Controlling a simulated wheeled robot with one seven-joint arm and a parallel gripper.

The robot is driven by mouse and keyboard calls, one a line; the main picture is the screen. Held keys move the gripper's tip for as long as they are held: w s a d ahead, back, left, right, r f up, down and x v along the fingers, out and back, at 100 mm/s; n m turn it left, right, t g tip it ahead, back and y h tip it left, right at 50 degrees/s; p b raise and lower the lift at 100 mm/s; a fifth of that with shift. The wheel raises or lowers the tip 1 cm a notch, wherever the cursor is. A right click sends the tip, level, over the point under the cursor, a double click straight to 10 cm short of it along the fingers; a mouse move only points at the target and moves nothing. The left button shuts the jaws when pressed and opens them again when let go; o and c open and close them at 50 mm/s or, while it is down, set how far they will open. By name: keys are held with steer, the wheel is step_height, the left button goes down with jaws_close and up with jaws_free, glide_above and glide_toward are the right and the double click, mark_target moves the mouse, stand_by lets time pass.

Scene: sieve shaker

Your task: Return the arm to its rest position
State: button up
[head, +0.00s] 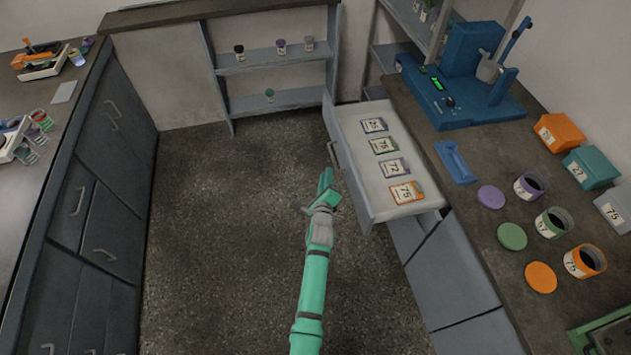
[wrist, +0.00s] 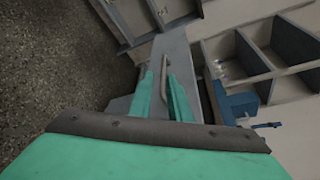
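My green arm reaches up from the bottom of the head view, and my gripper (head: 325,180) is over the floor, just in front of the pulled-out drawer (head: 373,206). In the wrist view my gripper's two green fingers (wrist: 162,98) stand apart with a gap between them. The grey drawer handle (wrist: 164,68) shows beyond and between the fingertips there; it also shows in the head view (head: 334,154). I cannot tell whether a finger touches it, but the fingers are not closed on it.
The open drawer holds several labelled packets. On the right counter (head: 478,235) are a blue shaker machine (head: 465,85), open jars, lids and coloured boxes. Dark cabinets (head: 100,200) stand left, and a low shelf (head: 270,65) at the back. The floor (head: 220,230) between is clear.

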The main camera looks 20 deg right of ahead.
steer(key=shift+s, duration=0.2)
stand_by(0.5)
steer(key=s+d+r+n+t+y, duration=0.1)
steer(key=s+d+r+n, duration=0.1)
steer(key=s+r+n, duration=0.35)
steer(key=s+d+r+n+t, duration=0.1)
steer(key=s+r+n+t, duration=0.1)
steer(key=s+n, duration=0.65)
steer(key=s+a+n+g+y, duration=0.1)
steer(key=s+a+n+y, duration=0.1)
steer(key=s+a+n, duration=0.7)
steer(key=s+a+n+y, duration=0.3)
steer(key=s+a, duration=0.4)
steer(key=s, duration=0.7)
steer(key=s+a+r+n+g, duration=0.1)
steer(key=s+a+r+n, duration=0.2)
steer(key=s+a+r, duration=0.4)
steer(key=s+a, duration=0.3)
steer(key=a, duration=0.1)
steer(key=shift+s+r, duration=0.25)
steer(key=shift+s, duration=0.15)
